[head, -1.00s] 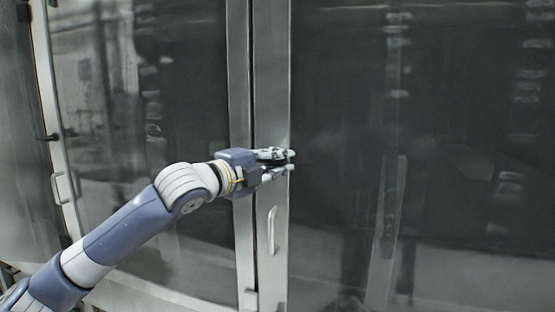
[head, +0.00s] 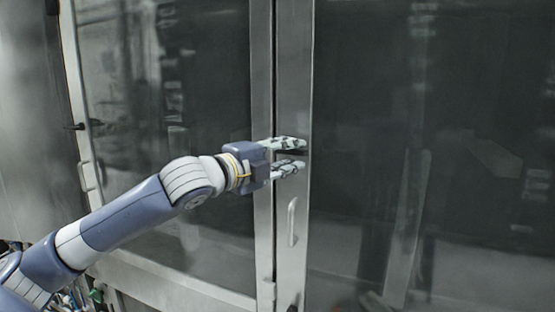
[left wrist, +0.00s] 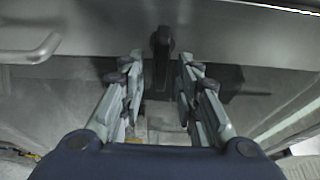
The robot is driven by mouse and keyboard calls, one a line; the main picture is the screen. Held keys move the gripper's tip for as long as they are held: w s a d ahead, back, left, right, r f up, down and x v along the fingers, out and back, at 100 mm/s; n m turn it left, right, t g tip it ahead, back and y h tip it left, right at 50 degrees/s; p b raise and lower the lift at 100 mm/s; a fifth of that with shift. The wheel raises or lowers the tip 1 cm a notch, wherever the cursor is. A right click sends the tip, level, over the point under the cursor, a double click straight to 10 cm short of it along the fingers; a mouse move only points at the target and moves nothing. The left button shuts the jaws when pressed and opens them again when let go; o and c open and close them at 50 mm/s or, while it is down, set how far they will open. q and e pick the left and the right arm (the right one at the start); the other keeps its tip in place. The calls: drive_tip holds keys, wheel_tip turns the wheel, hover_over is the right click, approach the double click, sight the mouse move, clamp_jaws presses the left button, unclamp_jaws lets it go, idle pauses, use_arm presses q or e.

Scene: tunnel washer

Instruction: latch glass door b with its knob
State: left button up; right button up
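Two large glass doors stand side by side in the head view, a left one (head: 200,75) and a right one (head: 450,110); no label shows which is b. The right door's metal frame (head: 295,70) carries a bar handle (head: 292,222). My left gripper (head: 296,157) is at this frame, above the handle, with its fingers apart. In the left wrist view, a dark knob (left wrist: 162,45) stands just beyond and between the open fingertips (left wrist: 158,68). I cannot tell whether they touch it. In the head view the fingers mostly hide the knob. My right gripper is out of view.
The bar handle also shows at the upper left of the left wrist view (left wrist: 35,50). Another dark knob (head: 77,127) and handle (head: 87,175) are at the left door's far edge. Cluttered small items (head: 75,295) lie at the lower left.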

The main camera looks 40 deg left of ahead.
sight(295, 154)
use_arm(q)
drive_tip(key=shift+s+a, duration=0.3)
drive_tip(key=shift+s, duration=0.25)
drive_tip(key=shift+s+d, duration=0.5)
drive_tip(key=shift+s+r, duration=0.15)
drive_tip(key=shift+s, duration=0.55)
drive_tip(key=shift+s+a, duration=0.25)
drive_tip(key=shift+s, duration=0.2)
drive_tip(key=shift+f, duration=0.2)
